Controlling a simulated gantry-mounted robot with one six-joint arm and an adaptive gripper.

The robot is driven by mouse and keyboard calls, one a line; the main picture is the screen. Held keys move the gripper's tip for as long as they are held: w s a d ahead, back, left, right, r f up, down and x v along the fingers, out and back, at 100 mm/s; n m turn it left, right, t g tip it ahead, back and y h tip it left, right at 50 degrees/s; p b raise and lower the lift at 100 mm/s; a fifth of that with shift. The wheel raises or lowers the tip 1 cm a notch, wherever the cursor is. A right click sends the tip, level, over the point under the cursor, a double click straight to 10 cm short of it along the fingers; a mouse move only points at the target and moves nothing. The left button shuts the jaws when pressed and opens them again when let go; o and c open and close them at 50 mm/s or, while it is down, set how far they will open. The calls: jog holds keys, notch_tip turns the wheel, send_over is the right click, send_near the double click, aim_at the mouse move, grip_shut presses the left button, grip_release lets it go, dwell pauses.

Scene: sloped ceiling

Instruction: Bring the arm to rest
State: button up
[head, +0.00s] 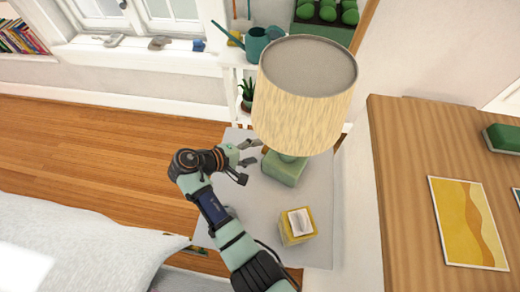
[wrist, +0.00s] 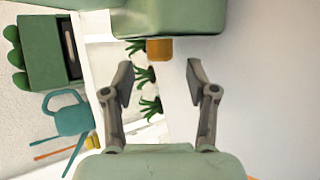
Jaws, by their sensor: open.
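My gripper (head: 246,162) is open and empty over the small grey table (head: 262,202) in the head view. In the wrist view its two fingers (wrist: 160,85) stand wide apart with nothing between them. My arm reaches up from the bottom of the head view, over the table's left side. A lamp with a green base (head: 284,169) and a pale woven shade (head: 303,100) stands just right of the fingertips. I cannot tell whether the fingers touch it. Its green body (wrist: 190,15) appears at the top of the wrist view.
A yellow tissue box (head: 297,238) sits on the table, right of my arm. A teal watering can (head: 256,42) and potted plants (head: 247,90) stand on a white shelf behind. A wooden desk (head: 400,190) is at right, a bed (head: 70,245) at left. Floor between bed and window is clear.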

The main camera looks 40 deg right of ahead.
jog(key=v, duration=0.4)
dwell(0.3)
jog(key=s+a+r+t+y+p, duration=0.2)
jog(key=a+r+t+y+p, duration=0.2)
jog(key=r+p, duration=0.9)
jog(key=s+a+r+t+y+p, duration=0.2)
jog(key=a+r+t+p, duration=0.4)
jog(key=r, duration=1.7)
jog(key=s+a+r+t+y+p, duration=0.2)
jog(key=a+r+t+y+p, duration=0.3)
jog(key=a+r+p, duration=0.8)
notch_tip(320, 180, up, 5)
jog(key=p, duration=0.9)
jog(key=shift+m+y, duration=0.3)
